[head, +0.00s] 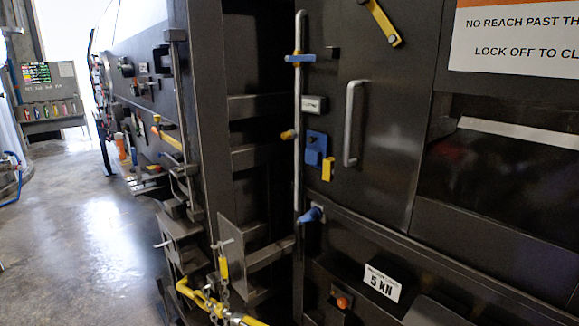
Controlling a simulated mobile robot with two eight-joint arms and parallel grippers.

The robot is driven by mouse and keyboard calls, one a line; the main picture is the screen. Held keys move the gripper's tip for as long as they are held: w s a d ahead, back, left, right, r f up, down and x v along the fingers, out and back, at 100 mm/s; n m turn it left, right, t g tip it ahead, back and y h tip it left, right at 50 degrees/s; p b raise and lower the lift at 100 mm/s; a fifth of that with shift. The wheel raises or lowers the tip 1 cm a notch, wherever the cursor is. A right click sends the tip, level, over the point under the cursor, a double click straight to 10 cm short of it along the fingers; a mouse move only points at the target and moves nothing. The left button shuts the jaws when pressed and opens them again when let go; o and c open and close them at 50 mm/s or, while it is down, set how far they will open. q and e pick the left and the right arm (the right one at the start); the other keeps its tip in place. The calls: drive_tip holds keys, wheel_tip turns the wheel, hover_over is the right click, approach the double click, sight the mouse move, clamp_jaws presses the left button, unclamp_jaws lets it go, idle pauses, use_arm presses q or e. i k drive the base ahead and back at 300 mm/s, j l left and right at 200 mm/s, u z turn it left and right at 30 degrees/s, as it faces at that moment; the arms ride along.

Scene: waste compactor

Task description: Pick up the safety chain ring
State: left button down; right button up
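A metal chain (226,296) hangs at the bottom centre-left of the head view, in front of the dark machine frame. A yellow tag-like piece (223,268) is at its upper end, by a small metal pin on a bracket plate. A bent yellow bar or hook (196,296) is beside the chain on the left, and a yellow rod end (249,321) shows at the bottom edge. I cannot tell which of these small parts is the chain's ring. Neither of my grippers is in view.
The dark compactor door (385,130) has a grey handle (351,123) and a tall vertical rod (299,120) with blue and yellow fittings. A "5 KN" label (382,282) is low on the right. Bracket plates (250,253) jut out near the chain. Open floor (80,230) lies left.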

sight(223, 261)
drive_tip(key=i+u, duration=0.2)
drive_tip(key=i, duration=0.8)
